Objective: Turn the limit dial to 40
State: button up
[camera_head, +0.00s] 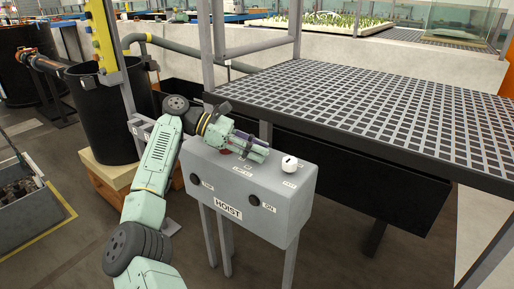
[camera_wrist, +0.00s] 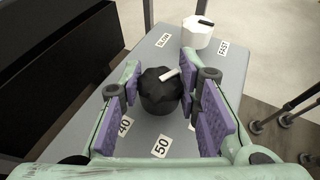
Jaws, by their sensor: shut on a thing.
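The limit dial (camera_wrist: 158,97) is a black knob with a white pointer mark on top, on the grey hoist box. In the wrist view it sits between the purple pads of my gripper (camera_wrist: 168,100), which is shut on it. The white mark points to the right and slightly up, away from the 40 label (camera_wrist: 124,126) at lower left. The 50 label (camera_wrist: 161,146) is below the dial. Another label at lower right is mostly hidden by the right finger. In the head view my gripper (camera_head: 252,149) is over the box top and hides the dial.
A white knob (camera_wrist: 198,33) stands on the same box between SLOW and FAST labels. The hoist box (camera_head: 268,225) has two black buttons on its front. A dark grated platform (camera_head: 400,120) lies close behind and to the right. A black bin (camera_head: 100,120) stands to the left.

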aim_at(233, 158)
dwell(0.4)
jog(key=o, duration=1.1)
jog(key=shift+o, duration=0.2)
jog(key=shift+v, duration=3.75)
jog(key=shift+d, duration=0.1)
